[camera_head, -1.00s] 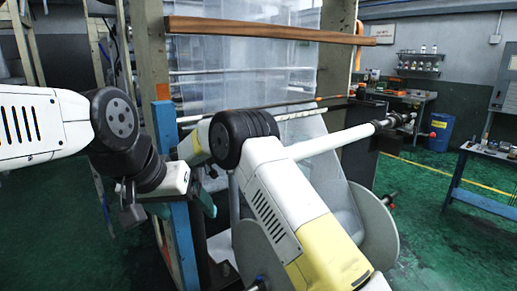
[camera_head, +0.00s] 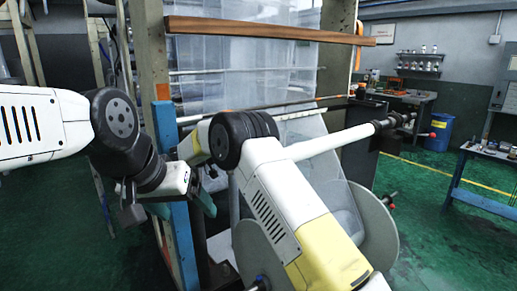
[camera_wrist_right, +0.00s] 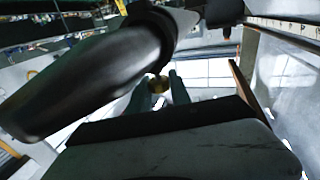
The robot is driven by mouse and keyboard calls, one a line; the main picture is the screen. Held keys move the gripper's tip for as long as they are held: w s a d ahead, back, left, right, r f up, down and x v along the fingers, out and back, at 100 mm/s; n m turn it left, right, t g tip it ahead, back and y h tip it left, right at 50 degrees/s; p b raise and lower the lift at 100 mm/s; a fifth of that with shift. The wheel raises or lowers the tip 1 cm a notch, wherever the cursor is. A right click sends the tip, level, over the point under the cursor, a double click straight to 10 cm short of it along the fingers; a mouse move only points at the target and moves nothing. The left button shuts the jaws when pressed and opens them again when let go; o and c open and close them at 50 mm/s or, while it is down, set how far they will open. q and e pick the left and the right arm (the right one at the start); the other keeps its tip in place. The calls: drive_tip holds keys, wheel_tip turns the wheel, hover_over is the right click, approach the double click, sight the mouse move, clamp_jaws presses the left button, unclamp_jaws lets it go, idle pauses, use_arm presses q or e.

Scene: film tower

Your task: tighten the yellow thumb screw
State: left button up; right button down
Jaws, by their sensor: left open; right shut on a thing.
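My right gripper (camera_wrist_right: 159,90) shows in the right wrist view with its two teal fingers closed around a small, dull yellow round knob, the yellow thumb screw (camera_wrist_right: 158,84). Most of the screw's body is hidden between the fingers, and its seat cannot be made out. In the head view my right arm's black joint and white-yellow link hide the right gripper and the screw. My left gripper (camera_head: 185,207) is at the left of the head view, in front of the blue post, with its teal fingers spread apart and nothing visible between them.
The blue post (camera_head: 178,225) stands close by my left gripper. A white roller bar (camera_head: 325,144) and a large grey disc (camera_head: 378,225) lie to the right, near my right arm. Clear film (camera_head: 240,75) hangs behind. Green floor is open at right, before a blue barrel (camera_head: 438,134).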

drive_tip(key=c, duration=1.2)
unclamp_jaws()
drive_tip(key=shift+d, duration=0.1)
drive_tip(key=shift+o, duration=0.2)
drive_tip(key=shift+r, duration=0.25)
drive_tip(key=r, duration=0.3)
drive_tip(key=shift+s+r, duration=0.15)
drive_tip(key=shift+s, duration=0.15)
drive_tip(key=s+r, duration=0.1)
drive_tip(key=s, duration=1.4)
drive_tip(key=shift+s, duration=0.2)
drive_tip(key=shift+r, duration=0.1)
